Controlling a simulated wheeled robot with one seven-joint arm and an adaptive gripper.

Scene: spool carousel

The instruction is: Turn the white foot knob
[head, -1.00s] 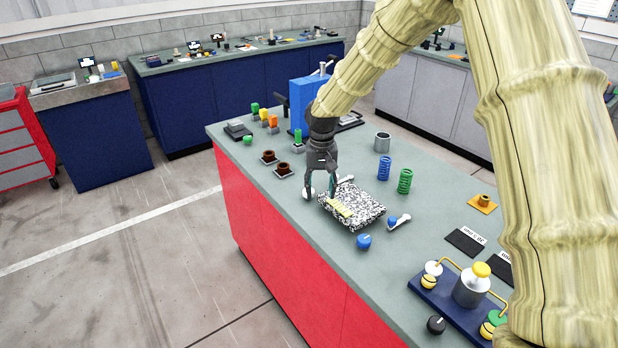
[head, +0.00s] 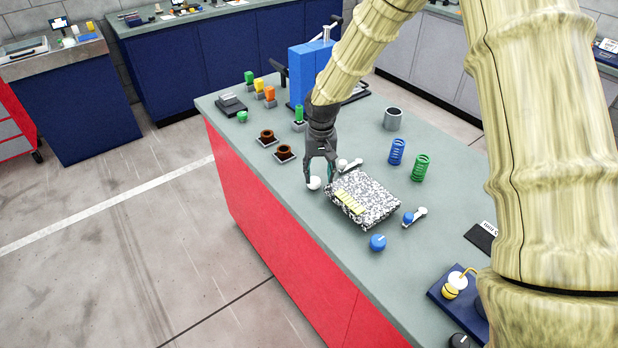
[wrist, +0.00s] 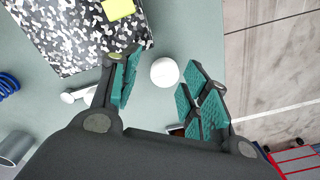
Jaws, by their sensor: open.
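The white foot knob (head: 313,183) is a round white ball beside the left corner of a black-and-white speckled block (head: 372,205). In the wrist view the white foot knob (wrist: 164,72) shows whole, between and slightly beyond the spread fingers. My gripper (head: 321,180) points down with open fingers, close by the knob. I cannot tell whether a finger touches it. In the wrist view the speckled block (wrist: 75,35) lies just beyond the left finger.
A white knob with a lever (head: 350,166) is at the block's back side, and a blue knob with a white lever (head: 414,217) at its right. A loose blue knob (head: 377,243) lies in front. Blue (head: 397,151) and green (head: 420,167) springs stand behind. Brown cups (head: 284,153) are left.

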